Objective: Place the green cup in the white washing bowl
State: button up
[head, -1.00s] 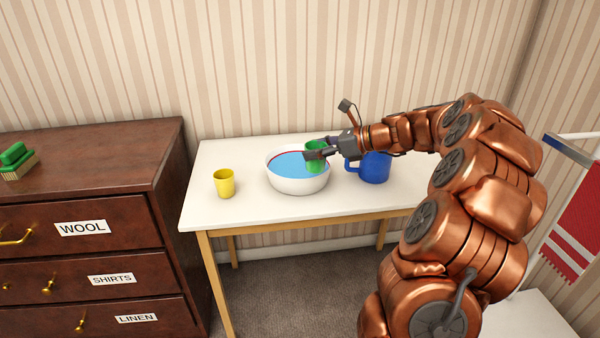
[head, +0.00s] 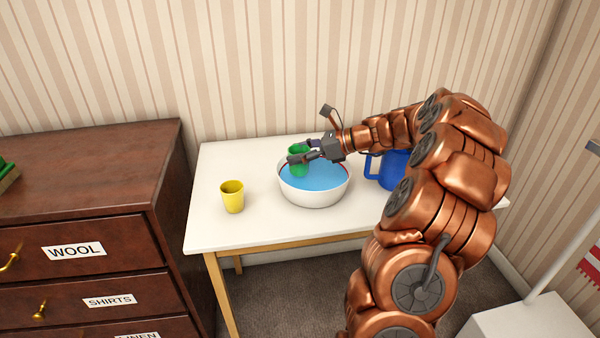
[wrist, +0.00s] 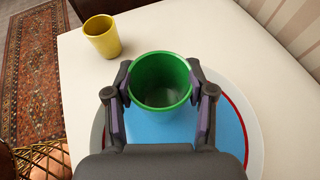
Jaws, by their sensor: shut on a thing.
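The green cup (head: 299,160) is upright between the fingers of my gripper (head: 304,155), which is shut on it. In the wrist view the green cup (wrist: 160,82) sits between both fingers and looks empty. The white washing bowl (head: 314,198) stands on the table with a blue inside and a red line near its rim. The cup is over the left back part of the bowl in the head view. In the wrist view the cup overlaps the far edge of the bowl (wrist: 253,130). I cannot tell how high it is above the bowl.
A yellow cup (head: 232,197) stands on the white table (head: 260,228) left of the bowl. A blue jug (head: 393,170) stands right of it, partly behind my arm. A dark dresser (head: 90,195) with labelled drawers is at the left. The table's front left is clear.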

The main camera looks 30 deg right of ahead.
aim_at(300, 170)
jog(key=shift+d+f, duration=0.1)
jog(key=shift+f, duration=0.85)
jog(key=shift+f+b, duration=0.3)
jog(key=shift+f, duration=1.35)
jog(key=shift+f, duration=0.1)
jog(key=o, duration=1.2)
